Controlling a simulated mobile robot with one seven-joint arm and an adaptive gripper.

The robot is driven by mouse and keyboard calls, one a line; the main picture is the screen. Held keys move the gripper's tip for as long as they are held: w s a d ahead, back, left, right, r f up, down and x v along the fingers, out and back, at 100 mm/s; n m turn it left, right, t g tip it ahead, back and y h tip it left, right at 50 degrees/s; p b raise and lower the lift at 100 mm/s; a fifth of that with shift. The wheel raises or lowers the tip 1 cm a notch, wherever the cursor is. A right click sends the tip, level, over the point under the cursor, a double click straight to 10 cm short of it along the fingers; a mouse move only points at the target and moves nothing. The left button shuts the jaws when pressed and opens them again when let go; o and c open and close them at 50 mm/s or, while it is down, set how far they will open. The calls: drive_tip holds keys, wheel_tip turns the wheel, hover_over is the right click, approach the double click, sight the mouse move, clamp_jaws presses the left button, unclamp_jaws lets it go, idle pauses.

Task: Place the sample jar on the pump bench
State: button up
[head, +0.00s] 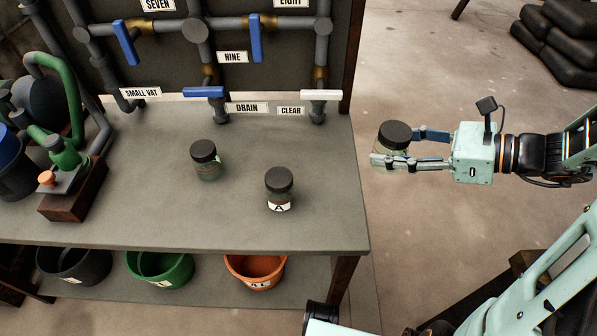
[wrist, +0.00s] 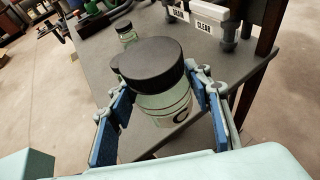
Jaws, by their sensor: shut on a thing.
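A glass sample jar (head: 391,143) with a black lid is in my gripper (head: 412,149), off the right edge of the pump bench (head: 150,205). In the wrist view the jar (wrist: 163,105) stands between the two blue-padded fingers (wrist: 165,115), lid up, with part of a round mark on its white label. The fingers are shut on the jar's sides. The bench's grey top (wrist: 95,65) lies beyond the jar in the wrist view.
Two similar lidded jars stand on the bench, one at the middle (head: 206,160) and one labelled A (head: 279,190). A green pump (head: 65,155) is at the left. Pipes with blue valve handles (head: 205,92) line the back. The bench's right front top is bare.

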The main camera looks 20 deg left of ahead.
drive_tip(key=f+b+x, duration=0.1)
drive_tip(key=x, duration=0.4)
drive_tip(key=f+b+x, duration=0.1)
drive_tip(key=b+x, duration=0.1)
drive_tip(key=x, duration=0.3)
drive_tip(key=d+f+b+x, duration=0.1)
drive_tip(key=x, duration=0.4)
drive_tip(key=shift+s+d+f+b, duration=0.1)
drive_tip(key=shift+s+d+b, duration=0.05)
drive_tip(key=shift+s+b, duration=0.25)
drive_tip(key=shift+f, duration=0.25)
drive_tip(key=shift+w+a+f+b, duration=0.1)
drive_tip(key=shift+a+f+b, duration=0.1)
drive_tip(key=shift+f+b, duration=0.5)
drive_tip(key=shift+w+a+f+b, duration=0.1)
drive_tip(key=shift+a+f+b, duration=0.15)
drive_tip(key=shift+f, duration=0.7)
drive_tip(key=shift+f, duration=0.1)
drive_tip(key=o, duration=1.2)
drive_tip(key=shift+s+d, duration=0.1)
drive_tip(key=shift+c, duration=0.2)
